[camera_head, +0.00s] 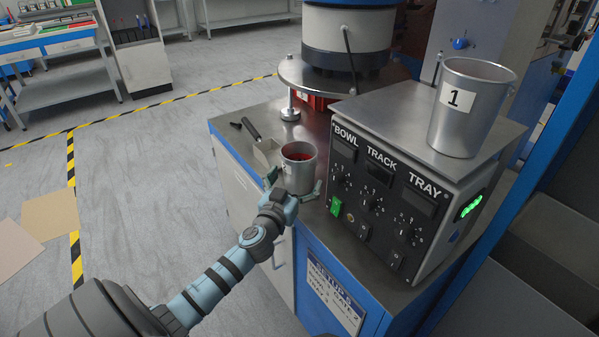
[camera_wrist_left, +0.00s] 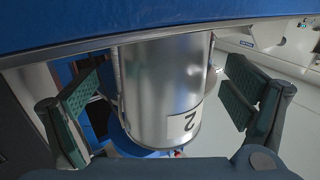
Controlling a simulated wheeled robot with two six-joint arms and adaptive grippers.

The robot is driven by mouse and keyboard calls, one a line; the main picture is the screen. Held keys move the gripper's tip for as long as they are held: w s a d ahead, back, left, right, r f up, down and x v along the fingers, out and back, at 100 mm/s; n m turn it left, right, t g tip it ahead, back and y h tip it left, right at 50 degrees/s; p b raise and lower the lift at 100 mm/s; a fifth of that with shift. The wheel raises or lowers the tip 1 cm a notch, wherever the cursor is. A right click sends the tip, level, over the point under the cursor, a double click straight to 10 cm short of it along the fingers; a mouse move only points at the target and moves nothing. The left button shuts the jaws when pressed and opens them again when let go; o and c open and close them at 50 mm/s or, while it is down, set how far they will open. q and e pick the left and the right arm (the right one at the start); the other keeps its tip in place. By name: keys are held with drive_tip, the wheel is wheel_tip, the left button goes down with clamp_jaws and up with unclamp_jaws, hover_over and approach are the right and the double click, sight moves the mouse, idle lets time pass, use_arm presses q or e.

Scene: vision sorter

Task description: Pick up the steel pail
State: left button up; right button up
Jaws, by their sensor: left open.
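A small steel pail (camera_head: 299,172) with something red inside stands upright on the cabinet top, left of the control box. In the left wrist view the pail (camera_wrist_left: 160,85) shows a white label with a 2, seen upside down. My left gripper (camera_head: 294,190) is open, with one finger on each side of this pail. In the left wrist view the gripper (camera_wrist_left: 162,92) shows gaps between fingers and pail. A second steel pail (camera_head: 470,108), labelled 1, stands on the control box. My right gripper is not in view.
The control box (camera_head: 385,190), with knobs and BOWL, TRACK and TRAY labels, stands close to the right of the smaller pail. A scoop with a dark handle (camera_head: 251,128) lies behind it to the left. A bowl machine (camera_head: 347,40) stands at the back.

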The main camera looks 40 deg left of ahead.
use_arm(q)
drive_tip(key=x, duration=0.3)
drive_tip(key=shift+a+f, duration=0.15)
drive_tip(key=c, duration=2.1)
